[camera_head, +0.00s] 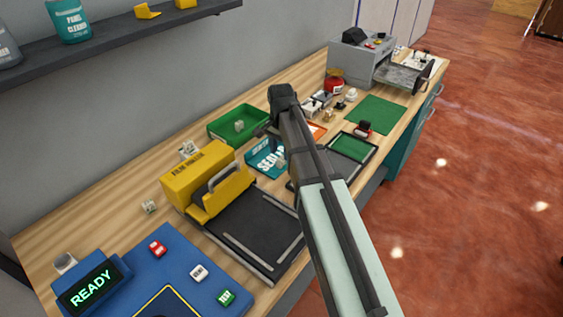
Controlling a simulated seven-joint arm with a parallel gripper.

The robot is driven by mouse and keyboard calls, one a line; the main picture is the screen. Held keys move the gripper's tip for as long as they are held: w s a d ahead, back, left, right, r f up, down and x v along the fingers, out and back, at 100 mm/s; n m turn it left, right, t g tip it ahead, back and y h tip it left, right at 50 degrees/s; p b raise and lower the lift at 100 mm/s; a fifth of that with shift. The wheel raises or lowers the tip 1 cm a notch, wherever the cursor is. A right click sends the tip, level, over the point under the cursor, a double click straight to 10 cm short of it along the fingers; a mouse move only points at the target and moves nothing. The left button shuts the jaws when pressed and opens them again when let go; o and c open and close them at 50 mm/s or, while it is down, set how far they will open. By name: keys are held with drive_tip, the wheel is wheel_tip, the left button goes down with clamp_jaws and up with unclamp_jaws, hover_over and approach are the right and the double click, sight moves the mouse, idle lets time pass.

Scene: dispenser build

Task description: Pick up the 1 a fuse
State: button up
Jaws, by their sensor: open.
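I cannot pick out the 1 a fuse for certain, because the small parts are too small to read. A small pale part (239,125) sits in the green tray (222,139). Other small pale parts (188,149) are behind the yellow film machine (205,180), and one more (149,206) lies on the wood to its left. My gripper (272,142) is over the middle of the bench, right of the green tray and near the teal seal box (262,158). My arm partly hides it; it is open, and I see nothing held.
A blue panel (140,270) with a READY display and buttons is at front left. A black plate (255,225) lies before the film machine. A green mat (376,114), a red jar (334,80) and a grey machine (352,62) are at the far right. A shelf (130,35) overhangs the back left.

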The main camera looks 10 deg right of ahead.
sight(281, 158)
drive_tip(key=shift+s+f, duration=0.1)
drive_tip(key=shift+f, duration=2.05)
drive_tip(key=shift+c, duration=0.5)
clamp_jaws()
